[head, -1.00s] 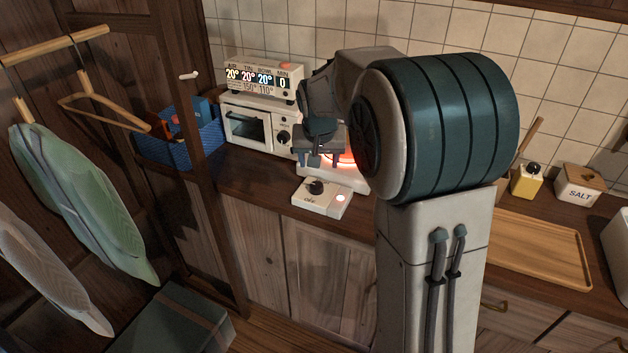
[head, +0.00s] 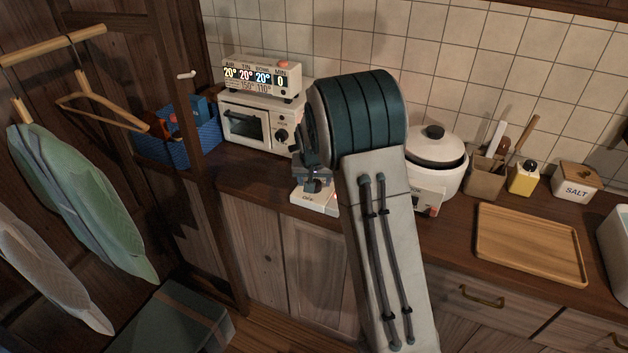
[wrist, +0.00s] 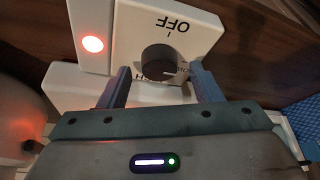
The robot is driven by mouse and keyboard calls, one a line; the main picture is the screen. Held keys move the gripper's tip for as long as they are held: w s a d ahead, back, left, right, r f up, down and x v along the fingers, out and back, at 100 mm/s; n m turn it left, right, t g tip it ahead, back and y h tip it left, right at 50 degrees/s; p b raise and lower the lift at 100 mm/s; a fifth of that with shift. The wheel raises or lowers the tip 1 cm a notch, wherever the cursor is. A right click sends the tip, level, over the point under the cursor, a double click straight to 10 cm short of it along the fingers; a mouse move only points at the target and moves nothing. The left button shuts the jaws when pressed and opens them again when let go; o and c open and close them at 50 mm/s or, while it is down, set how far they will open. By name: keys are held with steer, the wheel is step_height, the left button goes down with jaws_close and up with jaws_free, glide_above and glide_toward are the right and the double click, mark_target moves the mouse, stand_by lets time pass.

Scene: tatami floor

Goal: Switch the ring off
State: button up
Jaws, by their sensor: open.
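The white control box (head: 309,198) stands at the counter's front edge, partly behind my arm in the head view. In the wrist view the box (wrist: 205,35) shows a dark round knob (wrist: 158,62), the word OFF upside down and a lit red lamp (wrist: 92,44). Other dial marks are partly covered. My gripper (wrist: 161,75) is open, with one finger on each side of the knob; I cannot tell whether they touch it. In the head view my gripper (head: 314,184) is low over the box. The ring itself is hidden behind my arm.
A toaster oven (head: 248,128) with a display (head: 262,77) on top stands left of the box, beyond it a blue basket (head: 180,146). Right of my arm are a rice cooker (head: 437,160), a utensil holder (head: 484,178) and a wooden tray (head: 530,243).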

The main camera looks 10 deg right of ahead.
steer(key=shift+w+f, duration=0.15)
steer(key=shift+f, duration=0.3)
steer(key=c, duration=1)
